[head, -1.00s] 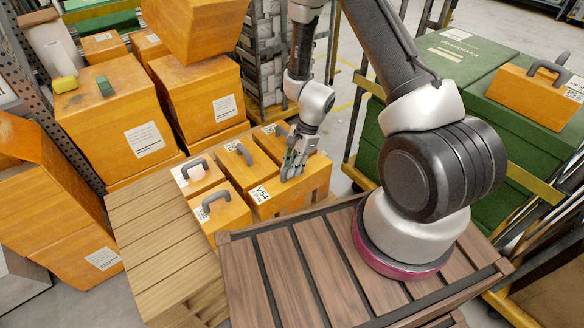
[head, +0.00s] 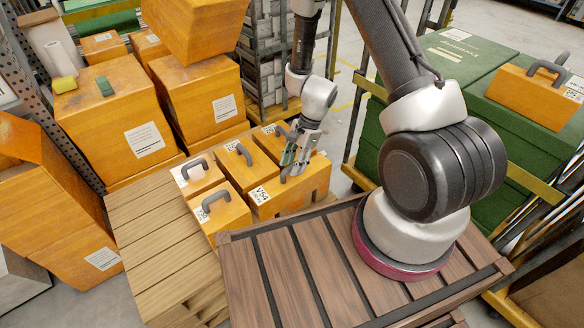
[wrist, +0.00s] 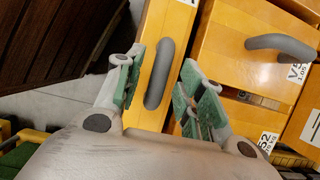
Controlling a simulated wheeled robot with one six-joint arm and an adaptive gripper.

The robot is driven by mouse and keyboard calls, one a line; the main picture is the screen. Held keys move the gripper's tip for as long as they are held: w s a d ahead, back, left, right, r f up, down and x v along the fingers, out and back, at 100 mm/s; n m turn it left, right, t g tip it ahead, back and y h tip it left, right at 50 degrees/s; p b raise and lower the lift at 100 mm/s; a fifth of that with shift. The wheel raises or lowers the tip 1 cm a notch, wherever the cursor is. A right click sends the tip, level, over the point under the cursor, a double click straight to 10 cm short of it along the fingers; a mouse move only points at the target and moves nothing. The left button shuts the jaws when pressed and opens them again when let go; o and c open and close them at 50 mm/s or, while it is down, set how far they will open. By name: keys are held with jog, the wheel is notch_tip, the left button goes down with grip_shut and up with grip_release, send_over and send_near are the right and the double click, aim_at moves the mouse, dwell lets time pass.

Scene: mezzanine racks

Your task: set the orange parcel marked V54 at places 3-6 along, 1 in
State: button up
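The orange parcel marked V54 (head: 307,185) is a long box at the right front of the parcel group, its label at its left end. In the wrist view the same parcel (wrist: 148,108) runs up the picture, its grey handle (wrist: 160,75) between my fingers. My gripper (head: 293,160) points down over this parcel. In the wrist view my gripper (wrist: 157,88) is open, with green-padded fingers on both sides of the handle and visible gaps. Most of the handle is hidden by the fingers in the head view.
Other handled orange parcels (head: 220,212) stand close by, left of and behind V54. A wooden pallet (head: 155,250) has bare slats at left. My dark slatted deck is in front. Larger orange boxes (head: 140,110) stand behind left; a green cart load (head: 440,140) is at right.

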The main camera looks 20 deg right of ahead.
jog(key=s+d+r+n+t+h, duration=0.1)
jog(key=s+d+r+n, duration=0.15)
jog(key=r, duration=0.75)
jog(key=s+d+r+n+t, duration=0.1)
jog(key=d+r+n, duration=0.2)
jog(key=r, duration=0.8)
jog(key=s+d+r+n+h, duration=0.1)
jog(key=d+r+n, duration=0.1)
jog(key=r, duration=0.8)
jog(key=s+d+r+n+t+h, duration=0.2)
jog(key=s+d+r+n, duration=0.4)
jog(key=s+r, duration=0.5)
jog(key=s+n+t, duration=0.1)
jog(key=s, duration=0.2)
jog(key=shift+s+d+r+t, duration=0.2)
jog(key=shift+s+d+t, duration=0.1)
jog(key=shift+s+d, duration=0.1)
